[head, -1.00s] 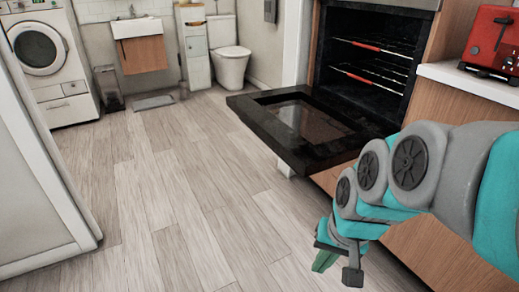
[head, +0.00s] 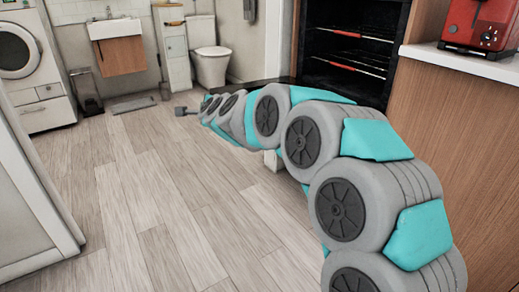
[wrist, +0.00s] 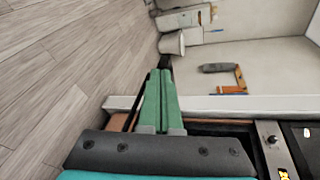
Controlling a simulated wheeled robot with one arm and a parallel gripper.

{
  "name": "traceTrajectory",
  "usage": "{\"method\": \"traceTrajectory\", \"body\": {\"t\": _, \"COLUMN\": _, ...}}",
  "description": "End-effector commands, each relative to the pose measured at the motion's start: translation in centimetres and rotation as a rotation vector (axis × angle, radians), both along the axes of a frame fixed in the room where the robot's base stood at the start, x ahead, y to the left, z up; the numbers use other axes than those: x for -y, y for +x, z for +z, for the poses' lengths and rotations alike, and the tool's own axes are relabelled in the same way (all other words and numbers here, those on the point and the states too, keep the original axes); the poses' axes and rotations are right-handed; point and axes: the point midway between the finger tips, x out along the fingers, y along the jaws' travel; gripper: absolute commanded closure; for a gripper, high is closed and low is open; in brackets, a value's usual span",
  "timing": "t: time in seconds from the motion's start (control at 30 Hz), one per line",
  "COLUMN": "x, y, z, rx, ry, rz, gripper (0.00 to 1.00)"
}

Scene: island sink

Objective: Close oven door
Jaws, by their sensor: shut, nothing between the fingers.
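The oven (head: 350,45) stands open at the back right, its dark cavity and racks showing in the head view. Its black door hangs down open, nearly level; only a thin far strip of the door (head: 258,82) shows above my arm, which hides the rest. My arm reaches forward across the door, and my gripper (head: 186,110) is beyond the door's left side, above the floor. In the wrist view my green fingers (wrist: 158,105) are together and empty. Part of the oven front with a knob (wrist: 271,139) shows at lower right there. Whether my arm touches the door is hidden.
A red toaster (head: 478,27) sits on the white counter (head: 460,62) to the right, above a wooden cabinet. A white fridge-like panel (head: 30,190) stands at the left. A toilet (head: 211,65), bin (head: 86,91) and washer are at the back. The middle floor is clear.

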Motion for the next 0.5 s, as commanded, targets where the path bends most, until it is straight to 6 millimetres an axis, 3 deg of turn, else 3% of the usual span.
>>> {"method": "traceTrajectory", "body": {"t": 0.03, "x": -0.7, "y": 1.6, "z": -1.2, "rx": 0.006, "ry": 0.073, "rz": -0.062, "gripper": 1.00}}
{"method": "traceTrajectory", "body": {"t": 0.1, "x": -0.9, "y": 3.8, "z": -1.8, "rx": 0.023, "ry": 0.179, "rz": -0.162, "gripper": 1.00}}
{"method": "traceTrajectory", "body": {"t": 0.23, "x": -0.5, "y": 6.8, "z": -3.7, "rx": 0.061, "ry": 0.370, "rz": -0.347, "gripper": 1.00}}
{"method": "traceTrajectory", "body": {"t": 0.4, "x": 1.1, "y": 8.8, "z": -7.1, "rx": 0.145, "ry": 0.601, "rz": -0.587, "gripper": 1.00}}
{"method": "traceTrajectory", "body": {"t": 0.5, "x": 2.3, "y": 8.8, "z": -9.7, "rx": 0.211, "ry": 0.722, "rz": -0.721, "gripper": 1.00}}
